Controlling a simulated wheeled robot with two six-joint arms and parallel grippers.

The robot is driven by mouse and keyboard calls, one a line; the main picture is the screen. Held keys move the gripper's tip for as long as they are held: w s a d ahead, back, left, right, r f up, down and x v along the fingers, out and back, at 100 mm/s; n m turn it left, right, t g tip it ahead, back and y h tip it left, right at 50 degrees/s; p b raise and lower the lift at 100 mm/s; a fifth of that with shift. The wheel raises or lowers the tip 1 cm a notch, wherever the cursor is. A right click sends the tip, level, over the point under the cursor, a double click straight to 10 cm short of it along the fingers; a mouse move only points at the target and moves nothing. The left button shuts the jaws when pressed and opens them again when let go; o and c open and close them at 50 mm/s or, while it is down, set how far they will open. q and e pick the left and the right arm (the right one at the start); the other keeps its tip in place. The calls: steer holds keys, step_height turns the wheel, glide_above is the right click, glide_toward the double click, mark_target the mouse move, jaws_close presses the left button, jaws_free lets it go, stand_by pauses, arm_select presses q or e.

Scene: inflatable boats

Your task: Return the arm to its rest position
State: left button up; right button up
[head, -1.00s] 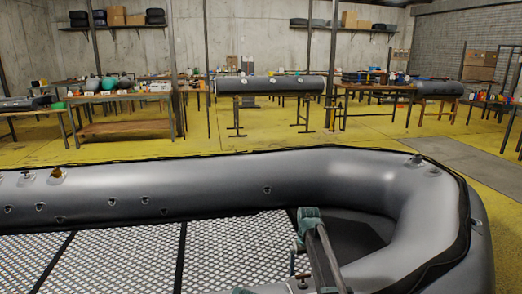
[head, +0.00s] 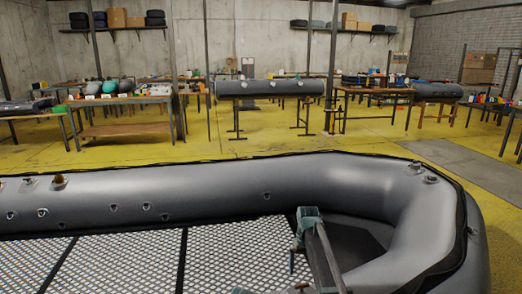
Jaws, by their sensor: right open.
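My right gripper (head: 300,240) is in the lower middle of the head view, over the inside of a large grey inflatable boat (head: 218,190). Its arm comes up from the bottom edge. The jaws are open, and I see nothing between them. The gripper is in front of the boat's perforated floor (head: 130,262) and beside the dark recess (head: 355,240) at the boat's rounded right end. Whether it touches the boat I cannot tell. My left gripper does not show.
The boat's tube fills the foreground and curves round on the right. Behind it is open yellow floor (head: 270,143). Farther back stand workbenches (head: 125,100) with tools and bottles, a grey tube on a stand (head: 270,88), and thin metal posts (head: 330,70).

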steer(key=shift+r+p, duration=2.2)
steer(key=shift+r, duration=0.5)
